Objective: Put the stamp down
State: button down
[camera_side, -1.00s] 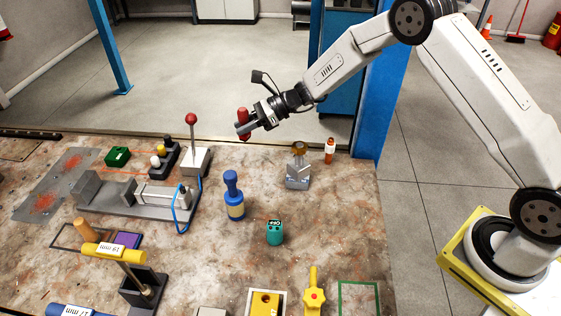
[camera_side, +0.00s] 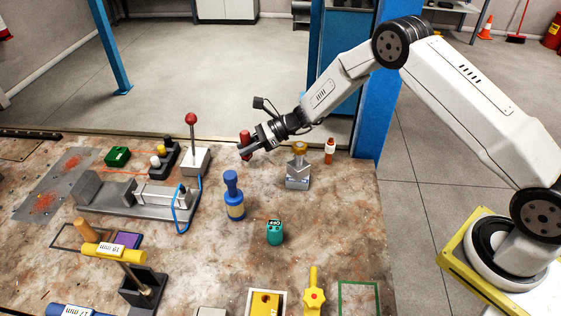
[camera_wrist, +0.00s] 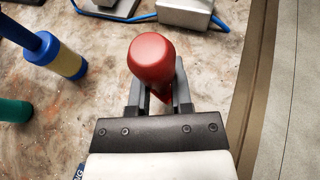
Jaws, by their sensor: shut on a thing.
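The stamp is a red, round-topped handle (camera_side: 245,141), held upright between the jaws of my gripper (camera_side: 253,146). In the wrist view the red knob (camera_wrist: 152,56) fills the gap between the two grey fingers, and the stamp's lower end is hidden beneath it. My gripper is shut on it near the table's back edge, right of the red-knobbed lever. The stamp's underside does not show, and I cannot tell whether it touches the table. A purple ink pad (camera_side: 127,240) lies at the left, beside a dark rectangular outline (camera_side: 62,236).
The red-knobbed lever (camera_side: 191,120) stands left of my gripper. A blue and yellow cylinder (camera_side: 233,197) stands in front of it.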

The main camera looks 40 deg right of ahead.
aim_at(247, 156)
jog(key=shift+f, duration=1.5)
jog(key=shift+f, duration=0.25)
jog(key=c, duration=0.5)
grip_release()
jog(key=shift+r, duration=0.1)
jog(key=shift+r, duration=0.15)
jog(key=shift+v, duration=3.75)
